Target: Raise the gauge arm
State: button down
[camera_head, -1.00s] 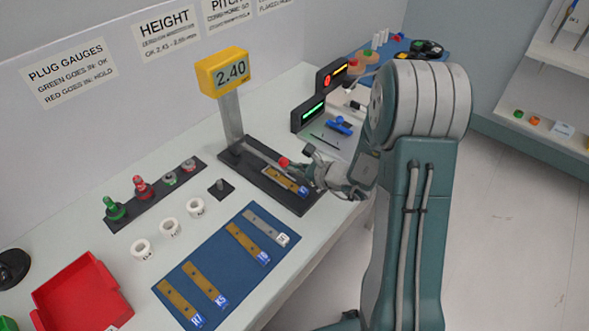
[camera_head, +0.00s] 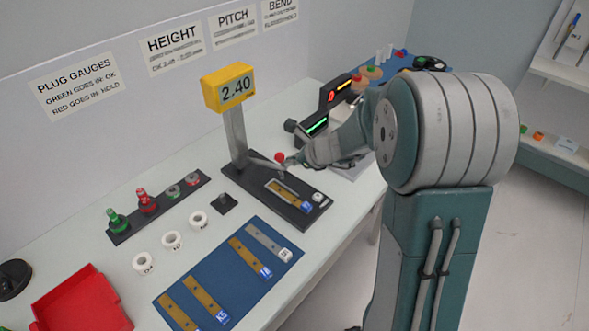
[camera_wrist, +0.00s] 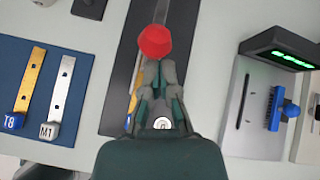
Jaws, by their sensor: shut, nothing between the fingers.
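The height gauge is a yellow display (camera_head: 229,87) reading 2.40 on a grey post (camera_head: 235,135) over a black base (camera_head: 250,184). Its gauge arm (camera_head: 262,164) ends in a red knob (camera_head: 280,157), held above the base. A brass strip (camera_head: 281,191) with a blue tag lies on the base below it. My gripper (camera_head: 289,163) is at the knob, coming from the right. In the wrist view my gripper (camera_wrist: 157,85) is shut and empty, its fingertips close under the red knob (camera_wrist: 154,41). Contact with the knob cannot be told.
A blue mat (camera_head: 229,277) with several tagged strips lies in front. Plug gauges stand on a black rack (camera_head: 160,207), with white rings (camera_head: 172,239) nearby. A red bin (camera_head: 80,302) is at lower left. Black units with lit displays (camera_head: 317,124) stand right of the gauge.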

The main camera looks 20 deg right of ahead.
jog(key=w+r, duration=0.1)
jog(key=a+r+g+h, duration=0.1)
jog(key=r, duration=0.1)
jog(key=shift+w+a, duration=0.1)
jog(key=shift+w, duration=0.25)
jog(key=w+a+r+g+h, duration=0.2)
jog(key=w+a+r, duration=0.3)
jog(key=w, duration=0.3)
jog(key=shift+w+a+r+g, duration=0.4)
jog(key=shift+r+g, duration=0.3)
jog(key=shift+r, duration=0.15)
jog(key=shift+a, duration=0.1)
jog(key=shift+r, duration=0.1)
